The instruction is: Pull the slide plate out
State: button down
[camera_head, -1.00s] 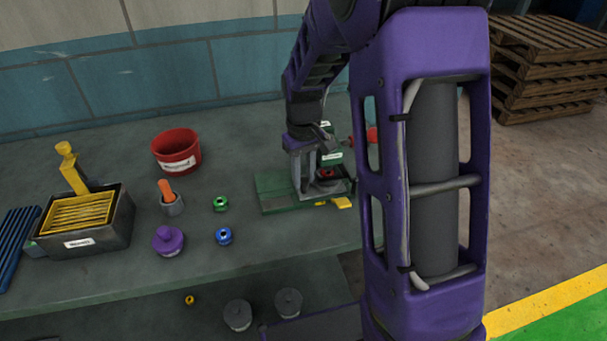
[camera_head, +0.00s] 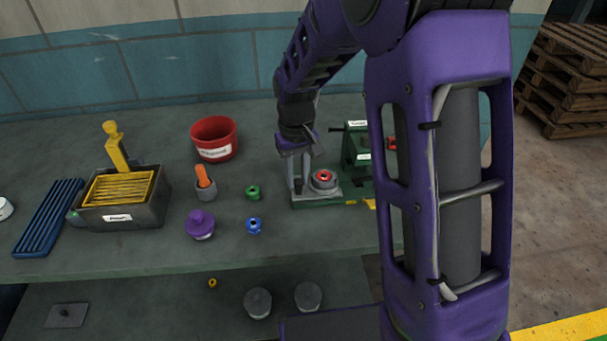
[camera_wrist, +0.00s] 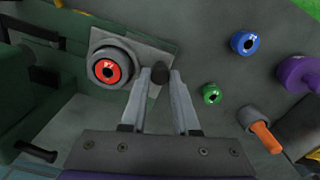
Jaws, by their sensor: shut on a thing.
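The slide plate (camera_head: 335,194) is a flat grey plate at the left of the green machine (camera_head: 357,147). It carries a round grey drum with a red centre (camera_head: 324,179), and the drum stands clear of the machine's upright housing. In the wrist view, the plate (camera_wrist: 150,52) and the red-centred drum (camera_wrist: 110,67) lie left of my fingers. My gripper (camera_wrist: 160,77) is shut on a dark round knob (camera_wrist: 160,72) at the plate's edge. In the head view, my gripper (camera_head: 298,186) points down at the plate's left end. The plate's far end is partly hidden.
Left of the machine stand a green spool (camera_head: 253,193), a blue spool (camera_head: 254,226), a purple knobbed part (camera_head: 200,225), a grey cup with an orange handle (camera_head: 206,189) and a red bucket (camera_head: 214,139). The bench between my gripper and the green spool is clear.

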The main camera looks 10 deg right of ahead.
jog(key=c, duration=0.9)
grip_release()
jog(key=shift+a, duration=0.3)
jog(key=shift+r, duration=0.1)
notch_tip(320, 180, up, 17)
jog(key=shift+r+p, duration=0.15)
jog(key=shift+p, duration=0.8)
